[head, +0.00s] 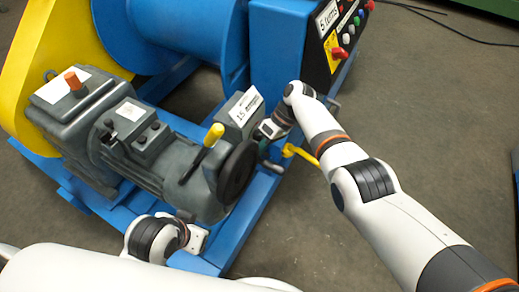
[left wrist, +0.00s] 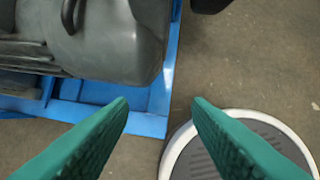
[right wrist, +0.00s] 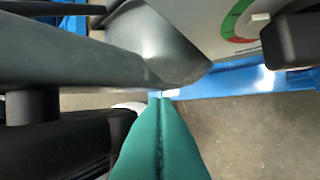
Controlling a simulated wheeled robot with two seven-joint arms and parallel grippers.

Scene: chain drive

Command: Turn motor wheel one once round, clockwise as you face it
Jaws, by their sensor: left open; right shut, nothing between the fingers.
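The motor wheel (head: 237,172) is a dark disc on the right end of the grey motor (head: 165,160). It faces right in the head view, so its face shows only at a slant. My right gripper (head: 264,152) is just beyond the wheel, with its fingers partly hidden. In the right wrist view its green fingers (right wrist: 160,105) are shut together with nothing between them, close to dark grey parts; contact cannot be told. My left gripper is low beside the motor, its fingers hidden in the head view. In the left wrist view its green fingers (left wrist: 160,105) are open and empty, near the grey motor housing.
A yellow lever (head: 205,150) stands up beside the wheel. A yellow handle (head: 300,154) is near my right wrist. A labelled grey box (head: 238,112) is behind the wheel. The blue frame (head: 262,190) runs under the motor. Bare floor (head: 410,120) lies to the right.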

